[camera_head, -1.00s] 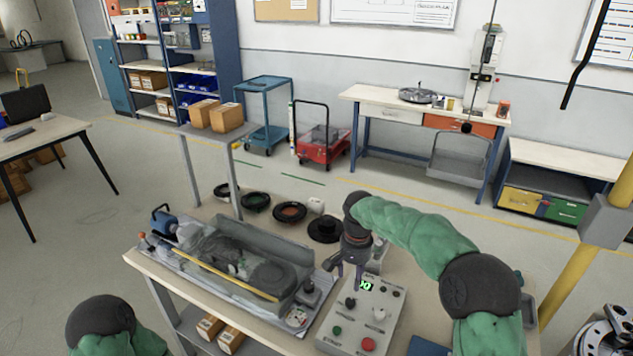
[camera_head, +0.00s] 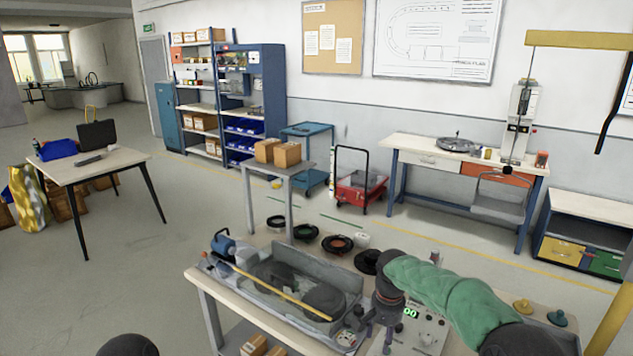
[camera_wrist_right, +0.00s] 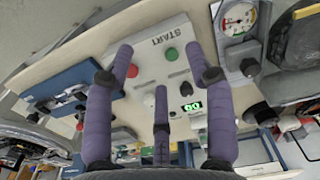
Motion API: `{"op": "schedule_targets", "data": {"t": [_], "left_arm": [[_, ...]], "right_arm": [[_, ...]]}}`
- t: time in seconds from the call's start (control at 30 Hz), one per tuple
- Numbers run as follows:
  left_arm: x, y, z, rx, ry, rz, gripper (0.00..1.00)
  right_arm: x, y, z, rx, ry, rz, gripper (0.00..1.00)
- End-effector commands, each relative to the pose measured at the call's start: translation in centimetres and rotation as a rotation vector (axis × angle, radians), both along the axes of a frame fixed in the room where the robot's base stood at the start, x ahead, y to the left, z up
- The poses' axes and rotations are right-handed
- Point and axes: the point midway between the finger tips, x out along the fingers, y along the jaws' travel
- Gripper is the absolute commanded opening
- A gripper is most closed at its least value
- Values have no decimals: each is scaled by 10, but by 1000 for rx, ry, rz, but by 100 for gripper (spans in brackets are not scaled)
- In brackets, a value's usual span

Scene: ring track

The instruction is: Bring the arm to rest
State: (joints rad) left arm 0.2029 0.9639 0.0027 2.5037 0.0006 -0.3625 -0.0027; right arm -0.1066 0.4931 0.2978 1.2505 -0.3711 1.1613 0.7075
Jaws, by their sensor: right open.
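My right arm, in a green sleeve, reaches in from the right in the head view. Its gripper (camera_head: 378,326) points down over the workbench (camera_head: 207,283), beside and partly in front of a grey control box (camera_head: 428,332) with a lit green display. In the right wrist view my gripper (camera_wrist_right: 163,62) has its purple fingers spread, with nothing between them. The control box (camera_wrist_right: 150,72) beyond the fingers shows a START label, a red button, a green button and the display. Of my left arm only a dark rounded joint shows at the bottom of the head view; its gripper is out of view.
A clear-covered machine (camera_head: 290,282) with a yellow bar lies left of my right gripper. Several dark rings (camera_head: 337,244) lie behind it. A small stand with boxes (camera_head: 278,168) rises at the bench's back left.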

Motion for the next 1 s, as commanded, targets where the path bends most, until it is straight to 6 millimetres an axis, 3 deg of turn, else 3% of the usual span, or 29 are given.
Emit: {"op": "schedule_targets", "data": {"t": [0.37,0.57,0.77,0.9,1.0], "left_arm": [[1,0,0,0,-1,0,40],[0,0,0,0,-1,0,40],[0,0,0,0,-1,0,40],[0,0,0,0,-1,0,40],[0,0,0,0,-1,0,40]], "right_arm": [[-18,18,-75,78,11,88,55],[-43,32,-133,145,13,143,55],[-98,52,-211,241,7,200,55],[-154,65,-259,302,-10,222,55],[-198,71,-285,330,-26,227,55]]}}
